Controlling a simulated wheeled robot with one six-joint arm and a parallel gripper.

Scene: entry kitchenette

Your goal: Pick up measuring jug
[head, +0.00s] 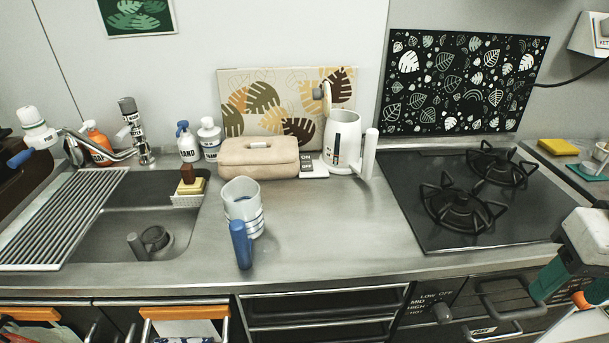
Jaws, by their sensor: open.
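The measuring jug (258,207) is a clear, whitish cup with pale bands and a blue handle. It stands upright on the steel counter (330,225), just right of the sink, with its handle toward the front. Nothing is touching it from my side. My gripper (571,297) is at the lower right edge of the head view, in front of the stove, well to the right of the jug. Its teal fingers are apart, and I see nothing held between them. Part of it is cut off by the picture edge.
Behind the jug stand a beige bread box (258,163) and a white kettle (341,138). A sponge holder (188,200) sits at the sink (120,222) edge to its left. The black stove (425,215) is right. The counter between jug and stove is clear.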

